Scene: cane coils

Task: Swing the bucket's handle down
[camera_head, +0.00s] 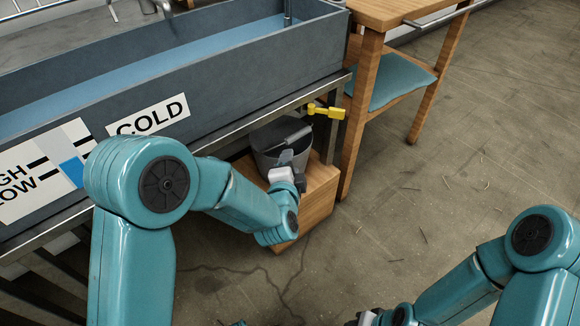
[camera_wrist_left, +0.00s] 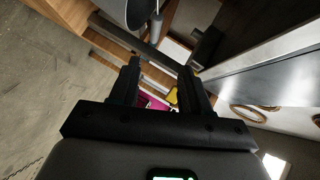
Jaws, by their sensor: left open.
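The dark grey bucket (camera_head: 268,138) stands on a wooden box under the front edge of the tank in the head view. A grey bar that looks like its handle (camera_head: 298,135) crosses near its right rim. My left gripper (camera_head: 286,158) is at the bucket's near side and hides part of it. In the left wrist view, my left gripper (camera_wrist_left: 160,84) is open with nothing clearly between its fingers. A grey rounded piece, perhaps the bucket (camera_wrist_left: 122,10), shows beyond them. Only a sliver of my right gripper's end shows at the bottom of the head view; its jaws cannot be made out.
A wooden box (camera_head: 318,195) holds the bucket. A yellow tap (camera_head: 327,112) sticks out just above it. The grey tank (camera_head: 230,75) with a COLD label stands behind. A wooden table (camera_head: 362,100) with a blue-green lower shelf is at the right. The concrete floor further right is free.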

